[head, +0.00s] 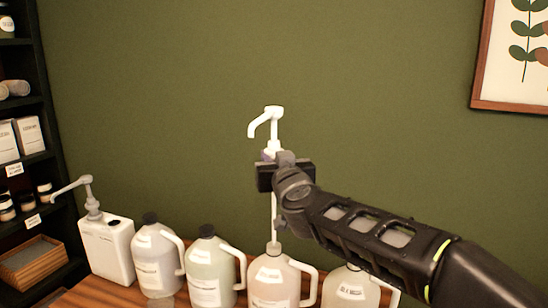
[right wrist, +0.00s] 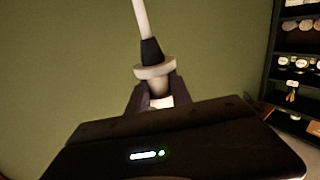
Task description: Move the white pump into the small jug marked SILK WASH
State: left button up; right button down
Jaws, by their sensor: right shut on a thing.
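The white pump (head: 273,115) is upright against the green wall, its spout pointing left. My right gripper (head: 275,168) is shut on the pump's body below the head. The pump's thin tube hangs straight down to the neck of a pinkish jug (head: 273,283); I cannot tell whether its tip is inside or behind the neck. In the right wrist view the pump's pale collar (right wrist: 155,71) sits between the fingers. Several handled jugs stand in a row; their labels are too small to read, so I cannot tell which is SILK WASH. My left gripper is not in view.
A white canister with a grey pump (head: 107,247) stands at the left of the row. Black-capped jugs (head: 157,260) (head: 211,268) stand between it and the pinkish jug. Another jug (head: 350,290) is partly behind my right arm. A dark shelf (head: 37,110) is at far left.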

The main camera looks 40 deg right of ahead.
jog(key=b, duration=0.4)
send_over(274, 235)
jog(key=shift+w+d+f, duration=0.1)
jog(key=shift+f, duration=1.15)
jog(key=shift+w+d+f, duration=0.1)
jog(key=shift+f, duration=1.15)
notch_tip(274, 235, down, 6)
jog(key=b, duration=0.4)
jog(key=shift+r, duration=0.25)
jog(key=shift+f+b, duration=0.2)
jog(key=shift+b, duration=0.15)
jog(key=shift+f+b, duration=2.45)
jog(key=shift+f, duration=0.55)
jog(key=shift+f, duration=0.1)
jog(key=shift+f+b, duration=1)
jog(key=shift+f, duration=0.1)
jog(key=shift+f+b, duration=0.3)
jog(key=shift+f, duration=0.25)
